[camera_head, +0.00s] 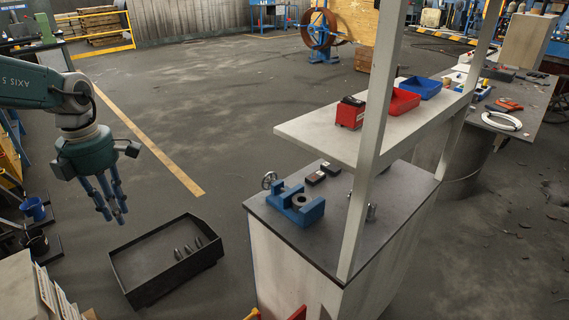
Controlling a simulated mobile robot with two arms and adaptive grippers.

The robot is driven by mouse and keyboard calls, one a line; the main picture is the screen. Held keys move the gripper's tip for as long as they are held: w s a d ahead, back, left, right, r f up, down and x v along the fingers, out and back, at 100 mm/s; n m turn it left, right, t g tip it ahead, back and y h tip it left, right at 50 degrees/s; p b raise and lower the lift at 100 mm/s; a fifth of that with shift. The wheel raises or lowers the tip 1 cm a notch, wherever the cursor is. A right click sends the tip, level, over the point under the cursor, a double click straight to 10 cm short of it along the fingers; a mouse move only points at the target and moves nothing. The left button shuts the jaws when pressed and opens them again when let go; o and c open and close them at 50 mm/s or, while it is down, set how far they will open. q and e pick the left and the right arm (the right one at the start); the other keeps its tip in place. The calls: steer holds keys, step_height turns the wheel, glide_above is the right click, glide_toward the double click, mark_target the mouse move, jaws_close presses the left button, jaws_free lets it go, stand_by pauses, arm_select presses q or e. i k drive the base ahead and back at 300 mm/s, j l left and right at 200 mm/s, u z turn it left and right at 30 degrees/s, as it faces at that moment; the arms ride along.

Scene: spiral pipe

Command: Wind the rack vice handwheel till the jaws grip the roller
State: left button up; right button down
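The blue vice (309,213) sits on the dark top of the rack bench. Its small grey handwheel (269,180) stands at its left end. A dark round part shows between the blue blocks; I cannot tell whether it is the roller or whether the jaws touch it. A small grey metal cylinder (371,212) stands on the bench right of the vice, partly behind the post. My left gripper (116,217) hangs at the left, fingers down and apart, empty, well away from the handwheel. My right gripper is not in view.
A black tray (130,290) with a few dark parts lies on the floor between my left gripper and the bench. White posts and a shelf (310,130) with red and blue bins rise over the bench. Small dark blocks (316,178) lie behind the vice.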

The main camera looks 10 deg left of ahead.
mark_target(269, 180)
steer(key=i+l, duration=0.55)
steer(key=l, duration=0.15)
steer(key=i+l, duration=0.6)
